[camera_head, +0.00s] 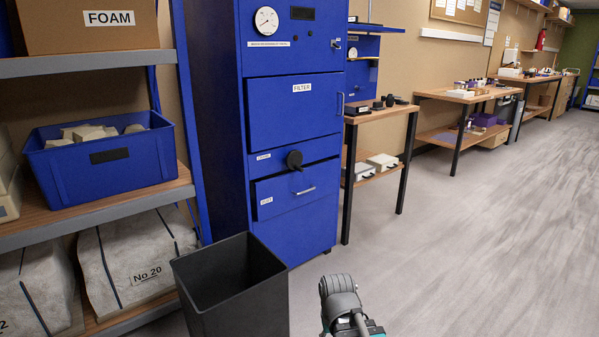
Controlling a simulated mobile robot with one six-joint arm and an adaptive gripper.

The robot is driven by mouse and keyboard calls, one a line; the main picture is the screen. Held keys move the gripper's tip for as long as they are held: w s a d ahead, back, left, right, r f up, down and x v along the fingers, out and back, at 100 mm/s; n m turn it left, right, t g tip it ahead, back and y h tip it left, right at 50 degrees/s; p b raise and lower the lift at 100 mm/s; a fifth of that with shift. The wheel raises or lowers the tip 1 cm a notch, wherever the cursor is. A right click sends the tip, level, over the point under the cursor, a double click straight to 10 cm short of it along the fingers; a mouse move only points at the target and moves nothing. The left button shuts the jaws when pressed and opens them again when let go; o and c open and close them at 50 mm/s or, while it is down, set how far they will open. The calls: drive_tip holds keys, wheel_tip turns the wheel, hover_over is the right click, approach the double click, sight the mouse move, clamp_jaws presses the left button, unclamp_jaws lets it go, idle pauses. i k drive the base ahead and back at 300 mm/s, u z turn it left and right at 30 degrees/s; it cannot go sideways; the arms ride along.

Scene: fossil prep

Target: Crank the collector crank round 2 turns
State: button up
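The collector is a tall blue cabinet (283,120) left of centre, with a round gauge, a door marked FILTER and a lower drawer (296,188) that looks pulled out a little. The crank (294,159) is a dark round hub on the front between door and drawer, beside a small label; its handle is too small to make out well. Part of my arm shows at the bottom edge, well short of the cabinet. My gripper's fingers cannot be made out in this view.
A black open bin (232,286) stands in front of the cabinet's lower left. A shelf rack (100,217) with a blue crate (105,172) and wrapped blocks is at left. Wooden benches (379,114) line the wall at right. The grey floor (480,240) at right is clear.

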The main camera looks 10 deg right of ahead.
sight(294, 159)
drive_tip(key=k, duration=0.6)
drive_tip(key=u, duration=0.4)
drive_tip(key=i, duration=1.6)
drive_tip(key=z, duration=0.6)
